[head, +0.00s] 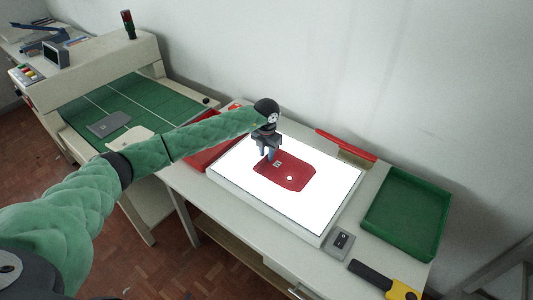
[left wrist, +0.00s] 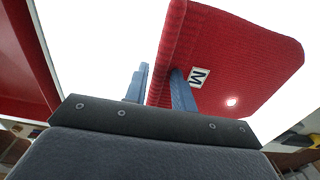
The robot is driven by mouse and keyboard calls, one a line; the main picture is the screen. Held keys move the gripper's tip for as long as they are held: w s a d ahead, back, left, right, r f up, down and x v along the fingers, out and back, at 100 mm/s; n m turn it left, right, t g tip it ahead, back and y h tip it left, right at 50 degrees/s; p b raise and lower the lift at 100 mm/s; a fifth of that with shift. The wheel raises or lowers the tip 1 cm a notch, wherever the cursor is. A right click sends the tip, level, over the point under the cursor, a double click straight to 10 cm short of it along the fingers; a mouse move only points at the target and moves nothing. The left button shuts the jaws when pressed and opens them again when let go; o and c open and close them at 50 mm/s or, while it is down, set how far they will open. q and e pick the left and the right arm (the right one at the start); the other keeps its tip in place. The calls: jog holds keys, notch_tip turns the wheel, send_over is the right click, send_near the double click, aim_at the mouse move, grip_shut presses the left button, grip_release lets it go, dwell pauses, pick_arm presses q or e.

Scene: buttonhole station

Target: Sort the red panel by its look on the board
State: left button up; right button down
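The red panel (head: 290,172) is over the bright white board (head: 240,185), with a small white label and a bright round spot. In the left wrist view the panel (left wrist: 240,55) is large, its label reads M, and its edge runs between my fingers. My left gripper (head: 267,156) is at the panel's left part, near the label. Its fingers (left wrist: 160,80) lie on either side of the panel's edge and look shut on it. Whether the panel touches the board is hard to tell. My right gripper is in neither view.
A green tray (head: 405,212) stands right of the board, and a red tray (head: 202,158) is partly hidden behind my left arm. A brush with a red handle (head: 346,145) lies behind. A switch box (head: 339,242) and a yellow-black tool (head: 385,280) are in front.

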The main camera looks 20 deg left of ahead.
pick_arm(q)
jog(key=c, duration=0.4)
jog(key=shift+c, duration=0.2)
jog(key=shift+r, duration=0.1)
jog(key=shift+r+p, duration=0.65)
jog(key=shift+r, duration=1.75)
